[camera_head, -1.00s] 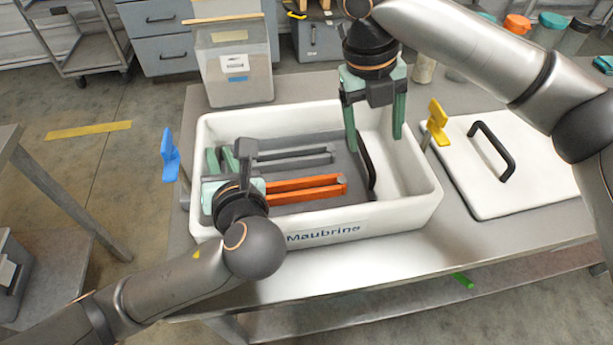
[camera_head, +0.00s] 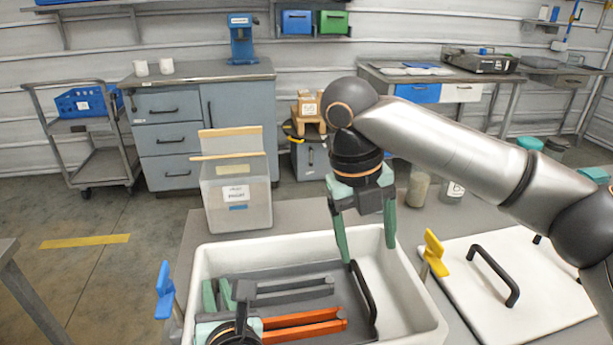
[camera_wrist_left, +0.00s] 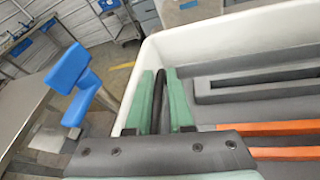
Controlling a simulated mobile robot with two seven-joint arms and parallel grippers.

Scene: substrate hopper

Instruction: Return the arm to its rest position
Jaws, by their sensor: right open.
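My right gripper (camera_head: 368,252) is open and empty, fingers pointing down over the right part of the white tub (camera_head: 420,305). Its left fingertip is close to the top of a black handle (camera_head: 363,292) at the right end of the grey insert (camera_head: 305,283). My left gripper (camera_head: 218,294) is low at the tub's left end, its arm mostly below the picture edge. In the left wrist view, its green fingers (camera_wrist_left: 160,105) are on both sides of a black handle (camera_wrist_left: 158,98), and seem shut on it. An orange bar pair (camera_head: 305,322) lies on the insert.
A white lid with a black handle (camera_head: 500,272) lies right of the tub. A yellow clip (camera_head: 434,252) and a blue clip (camera_head: 165,290) stand beside the tub. A clear bin (camera_head: 237,195) and jars (camera_head: 419,186) stand behind. The air above the tub's left half is clear.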

